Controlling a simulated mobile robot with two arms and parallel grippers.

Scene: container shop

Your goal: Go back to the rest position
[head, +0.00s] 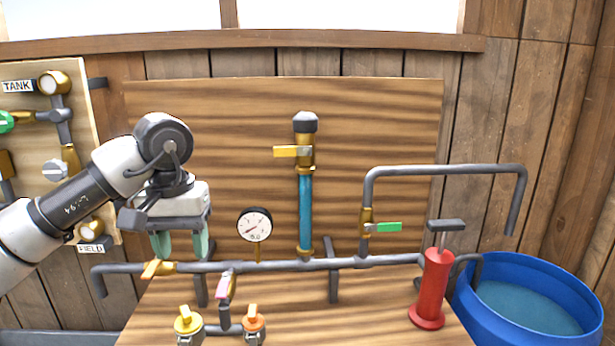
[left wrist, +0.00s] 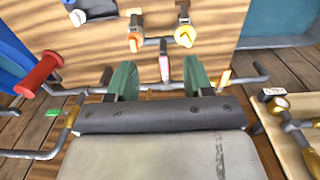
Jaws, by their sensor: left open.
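My left gripper (head: 181,245) hangs on the left arm, with its two green fingers pointing down just above the horizontal grey pipe (head: 300,265). The fingers are apart with nothing between them; they also show in the left wrist view (left wrist: 160,82). A pink-handled valve (head: 226,286) is to the right and lower. My right gripper does not show in either view.
A pressure gauge (head: 255,225), a blue vertical tube (head: 305,213) and a green-handled valve (head: 388,227) rise from the pipe. A red pump (head: 433,285) and a blue water barrel (head: 590,310) stand right. A "TANK" panel (head: 85,130) is behind my left arm.

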